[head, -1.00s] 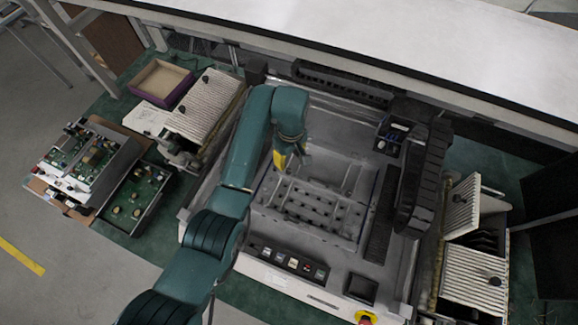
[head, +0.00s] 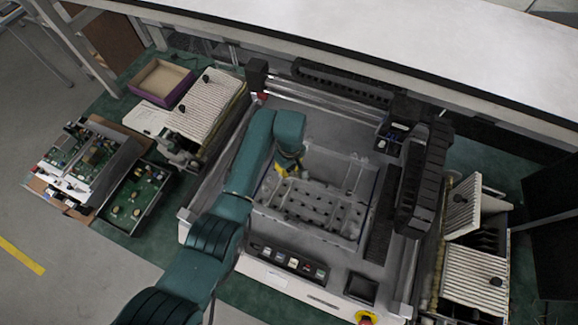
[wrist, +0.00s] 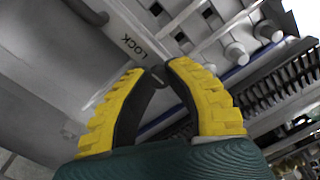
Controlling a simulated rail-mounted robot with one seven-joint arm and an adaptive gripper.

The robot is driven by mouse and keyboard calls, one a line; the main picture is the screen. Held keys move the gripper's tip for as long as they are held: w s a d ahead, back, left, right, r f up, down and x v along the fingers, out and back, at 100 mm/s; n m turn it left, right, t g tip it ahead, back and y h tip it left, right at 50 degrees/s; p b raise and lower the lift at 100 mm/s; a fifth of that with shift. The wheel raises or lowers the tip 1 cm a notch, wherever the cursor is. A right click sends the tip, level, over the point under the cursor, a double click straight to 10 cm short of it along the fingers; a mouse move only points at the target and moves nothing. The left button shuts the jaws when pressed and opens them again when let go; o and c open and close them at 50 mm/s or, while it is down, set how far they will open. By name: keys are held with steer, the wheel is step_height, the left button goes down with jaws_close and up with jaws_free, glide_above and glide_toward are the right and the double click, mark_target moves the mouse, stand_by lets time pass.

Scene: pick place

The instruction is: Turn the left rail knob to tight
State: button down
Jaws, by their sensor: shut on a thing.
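My gripper (wrist: 157,76) has yellow, ribbed fingers with dark inner pads. In the wrist view its tips come together on a small dark piece, taken as the left rail knob (wrist: 157,72), mostly hidden by the fingers. The word LOCK is printed on the light grey surface just beyond the tips. In the head view my gripper (head: 288,165) is low at the left rear of the clear tray (head: 350,225) in the grey machine. The knob cannot be made out there, and its turn angle cannot be read.
A black upright module (head: 425,180) stands right of the tray. A ribbed light box (head: 207,105) and green circuit boards (head: 135,200) lie to the left. A row of buttons (head: 290,262) is at the machine's front. In the wrist view, pale round pegs (wrist: 236,53) stand beyond the fingers.

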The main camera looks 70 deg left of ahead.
steer(key=shift+m, duration=0.3)
steer(key=m+p, duration=0.2)
steer(key=shift+r+m, duration=0.15)
steer(key=shift+m, duration=0.25)
steer(key=m+p, duration=0.1)
steer(key=m, duration=0.2)
steer(key=shift+m, duration=0.3)
steer(key=m+p, duration=0.1)
steer(key=m, duration=0.2)
steer(key=m+p, duration=0.1)
steer(key=m, duration=0.3)
steer(key=shift+y, duration=0.3)
steer(key=m+p, duration=0.1)
steer(key=m, duration=0.4)
steer(key=shift+m, duration=2.4)
